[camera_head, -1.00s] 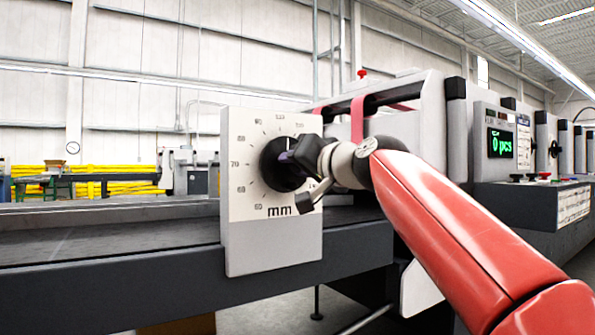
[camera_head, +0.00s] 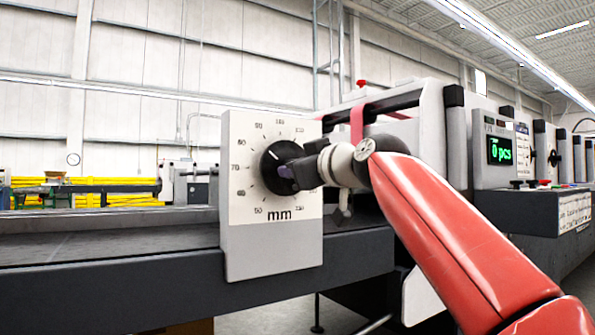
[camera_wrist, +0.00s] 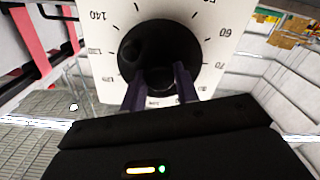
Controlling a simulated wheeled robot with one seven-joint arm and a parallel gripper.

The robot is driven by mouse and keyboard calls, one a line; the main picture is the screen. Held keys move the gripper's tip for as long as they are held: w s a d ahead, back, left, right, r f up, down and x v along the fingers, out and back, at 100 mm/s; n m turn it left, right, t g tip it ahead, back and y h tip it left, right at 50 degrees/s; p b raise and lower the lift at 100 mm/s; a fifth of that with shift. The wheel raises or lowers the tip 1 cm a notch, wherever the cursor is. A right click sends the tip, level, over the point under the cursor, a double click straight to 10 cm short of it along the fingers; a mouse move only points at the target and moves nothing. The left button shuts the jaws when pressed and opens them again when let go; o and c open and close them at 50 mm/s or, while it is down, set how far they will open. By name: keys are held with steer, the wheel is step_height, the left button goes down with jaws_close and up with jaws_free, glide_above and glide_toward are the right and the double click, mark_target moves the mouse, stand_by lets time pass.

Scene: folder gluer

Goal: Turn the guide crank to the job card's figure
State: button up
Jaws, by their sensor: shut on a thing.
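The guide crank (camera_head: 272,160) is a round black knob on a white dial plate (camera_head: 250,215) marked in mm. A small white mark on the knob points up and left, roughly toward the 80–90 side; the exact figure is unclear. My gripper (camera_head: 287,172) reaches in from the right and covers part of the knob. In the wrist view my gripper's two fingers (camera_wrist: 160,88) are shut on a black part of the crank (camera_wrist: 175,42), in front of the dial face. Figures such as 140 and 60 show around it. No job card figure is readable.
The dial plate stands at the front of a long dark machine bed (camera_head: 110,255). A display (camera_head: 500,150) at right reads 0 pcs, with a small printed sheet (camera_head: 522,140) beside it. A second sheet (camera_head: 574,211) hangs on the box below.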

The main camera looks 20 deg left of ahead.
steer(key=n, duration=1.3)
steer(key=shift+w+f+b, duration=0.1)
steer(key=shift+f+b, duration=0.05)
steer(key=shift+b, duration=0.25)
steer(key=o, duration=1)
steer(key=shift+c, duration=0.2)
steer(key=b+v, duration=0.3)
steer(key=v, duration=0.4)
steer(key=shift+s+d, duration=0.25)
steer(key=shift+s, duration=0.05)
